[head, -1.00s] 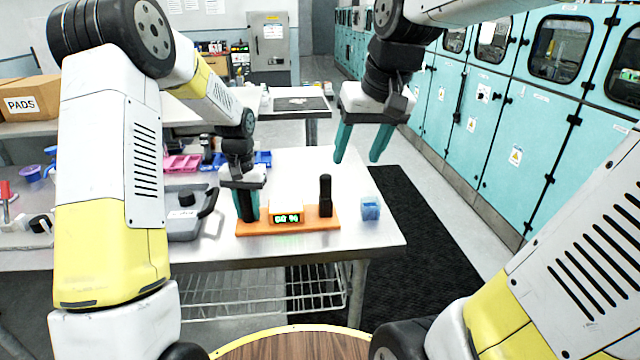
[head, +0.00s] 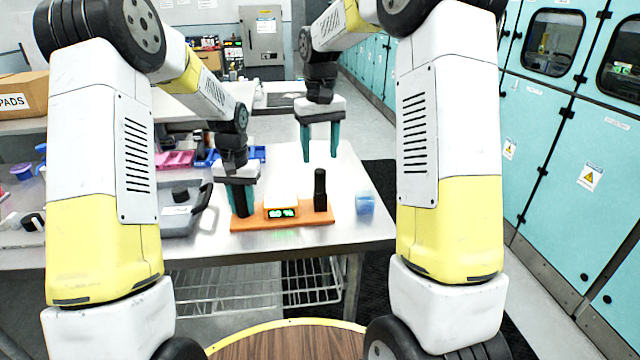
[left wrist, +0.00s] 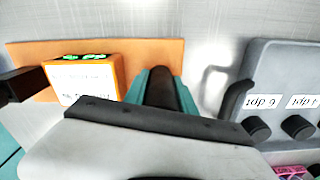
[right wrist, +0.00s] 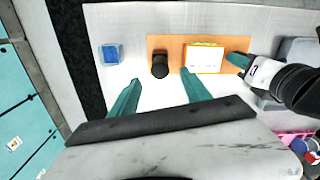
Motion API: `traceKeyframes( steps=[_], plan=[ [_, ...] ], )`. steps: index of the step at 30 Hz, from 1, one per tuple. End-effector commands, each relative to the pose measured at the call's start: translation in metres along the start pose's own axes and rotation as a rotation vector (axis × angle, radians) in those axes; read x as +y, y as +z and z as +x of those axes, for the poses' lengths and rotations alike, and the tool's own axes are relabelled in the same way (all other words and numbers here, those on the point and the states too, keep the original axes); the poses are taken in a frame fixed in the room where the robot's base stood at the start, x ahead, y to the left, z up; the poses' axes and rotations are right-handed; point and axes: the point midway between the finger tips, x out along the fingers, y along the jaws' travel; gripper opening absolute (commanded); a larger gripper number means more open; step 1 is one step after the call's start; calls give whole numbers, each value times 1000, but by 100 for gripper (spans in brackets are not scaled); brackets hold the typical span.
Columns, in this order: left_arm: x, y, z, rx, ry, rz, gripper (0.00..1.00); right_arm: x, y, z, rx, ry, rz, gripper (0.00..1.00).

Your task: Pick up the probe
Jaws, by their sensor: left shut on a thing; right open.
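An orange board (head: 285,223) lies on the metal table. It bears a small box with a lit green display (head: 281,208) and an upright black post (head: 320,190) at its right end. My left gripper (head: 240,212) is shut on a dark upright cylinder (left wrist: 160,90) at the board's left end. I cannot tell which of the two dark pieces is the probe. My right gripper (head: 320,159) is open and empty, above the table near the black post. In the right wrist view the post (right wrist: 160,66) shows just beyond and between its fingertips.
A blue translucent block (head: 365,203) stands right of the board. A grey case (head: 180,217) with dark knobs is to its left. Pink (head: 176,159) and blue bins lie behind. Teal cabinets (head: 570,150) line the right side. The table's front edge is clear.

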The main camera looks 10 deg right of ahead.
Motion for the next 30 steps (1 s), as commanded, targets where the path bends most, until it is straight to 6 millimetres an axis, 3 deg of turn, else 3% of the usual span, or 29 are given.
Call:
traceKeyframes(
  steps=[4,11,21,30],
  plan=[
    [0,0,0,1,0,0,0,0,1,27,-3,0,1,56],
    [0,0,0,1,0,0,0,0,0,45,0,-1,2,56],
    [0,0,0,1,0,0,0,0,0,90,-1,0,1,56],
    [0,0,0,1,0,0,0,0,-1,94,2,0,1,54]
  ],
)
